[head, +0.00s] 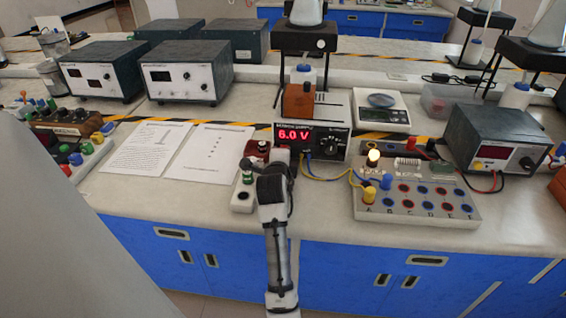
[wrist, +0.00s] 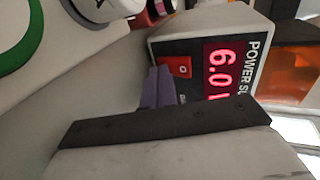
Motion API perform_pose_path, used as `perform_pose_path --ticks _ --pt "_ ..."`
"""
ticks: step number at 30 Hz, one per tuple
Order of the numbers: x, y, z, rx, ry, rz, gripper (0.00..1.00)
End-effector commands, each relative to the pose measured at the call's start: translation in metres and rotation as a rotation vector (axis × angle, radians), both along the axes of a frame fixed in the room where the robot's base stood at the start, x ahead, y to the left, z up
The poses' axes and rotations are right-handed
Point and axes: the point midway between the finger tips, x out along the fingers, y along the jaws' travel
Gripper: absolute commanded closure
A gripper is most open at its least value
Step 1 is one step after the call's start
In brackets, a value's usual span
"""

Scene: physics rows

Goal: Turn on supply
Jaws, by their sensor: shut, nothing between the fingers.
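The power supply (head: 340,145) is a dark box on the bench, and its red display reads 6.0 V in the head view. In the wrist view its front (wrist: 205,55) shows turned on its side, with the lit display and a red rocker switch (wrist: 178,66). My gripper (wrist: 157,86) is shut and empty, with its fingertips close beside the red switch. I cannot tell whether they touch it. In the head view my arm hides the fingertips and the left end of the supply's front.
A circuit board (head: 415,205) with a glowing bulb (head: 374,157) stands to the right, joined to the supply by yellow and blue wires (head: 322,178). An orange-brown block (head: 298,101) sits behind the supply. A small switch box (head: 243,195) stands left of my arm, near paper sheets (head: 210,153).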

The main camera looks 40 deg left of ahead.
Motion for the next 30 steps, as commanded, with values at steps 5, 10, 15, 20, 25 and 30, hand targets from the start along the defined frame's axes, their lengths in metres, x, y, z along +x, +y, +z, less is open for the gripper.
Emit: perform_pose_path --ticks 5,10,15,20,25,30 --pt "0.0 0.0 0.003 0.0 0.0 0.0 1.0" --pt "0.0 0.0 0.012 0.001 -0.001 0.0 1.0" --pt "0.0 0.0 0.019 0.002 -0.003 0.0 1.0" --pt "0.0 0.0 0.017 0.001 -0.001 0.0 1.0" --pt "0.0 0.0 0.017 0.0 0.0 0.0 1.0" --pt "0.003 -0.003 0.017 0.0 0.0 -0.001 1.0"
